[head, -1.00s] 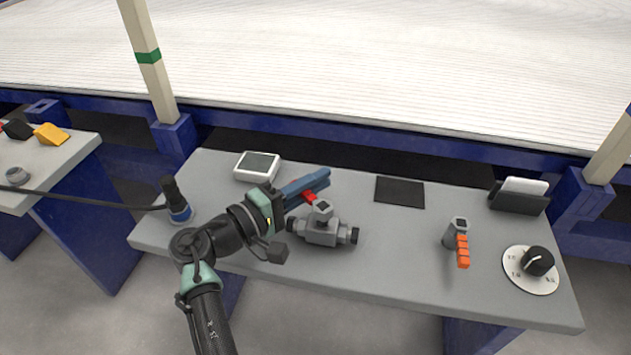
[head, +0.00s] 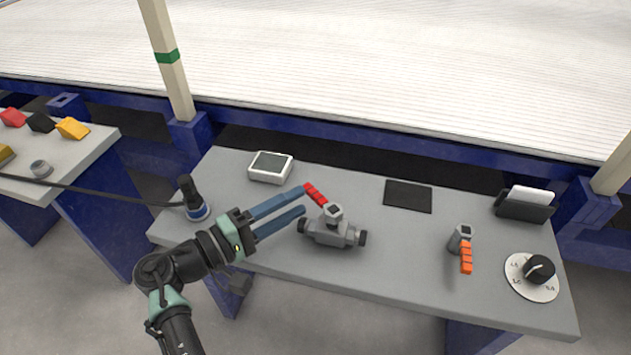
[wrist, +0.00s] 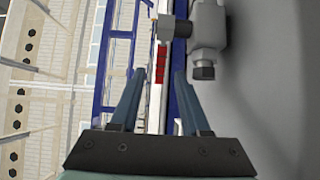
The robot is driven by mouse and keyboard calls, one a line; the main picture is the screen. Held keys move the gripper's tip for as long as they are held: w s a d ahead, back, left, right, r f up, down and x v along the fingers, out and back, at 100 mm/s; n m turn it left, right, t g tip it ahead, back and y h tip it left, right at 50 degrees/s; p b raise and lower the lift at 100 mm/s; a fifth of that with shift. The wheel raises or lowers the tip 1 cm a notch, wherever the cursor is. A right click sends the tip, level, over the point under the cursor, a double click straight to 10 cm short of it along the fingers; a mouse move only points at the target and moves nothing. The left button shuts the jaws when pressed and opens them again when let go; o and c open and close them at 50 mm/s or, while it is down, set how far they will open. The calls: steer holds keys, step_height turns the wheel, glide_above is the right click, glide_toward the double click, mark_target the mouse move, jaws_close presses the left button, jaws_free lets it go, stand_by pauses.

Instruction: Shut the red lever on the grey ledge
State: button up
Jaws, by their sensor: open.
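The red lever (head: 316,194) sticks out from the top of a grey valve (head: 332,231) on the grey ledge (head: 400,260). It points away to the upper left, towards the back of the ledge. My gripper (head: 304,201) is open and empty, its two blue fingers just left of the lever and valve. In the wrist view the lever (wrist: 160,66) shows beyond and between the fingertips (wrist: 160,75), and the valve (wrist: 207,28) is to the upper right. I cannot tell if a finger touches the lever.
An orange-handled fitting (head: 465,255) and a dial (head: 538,270) stand to the right. A white-framed device (head: 270,167), a black pad (head: 408,196) and a black holder (head: 524,207) lie towards the back. A dark cylinder with a blue base (head: 194,200) stands at the left end.

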steer(key=p+v, duration=0.1)
steer(key=v, duration=0.4)
steer(key=shift+c, duration=0.3)
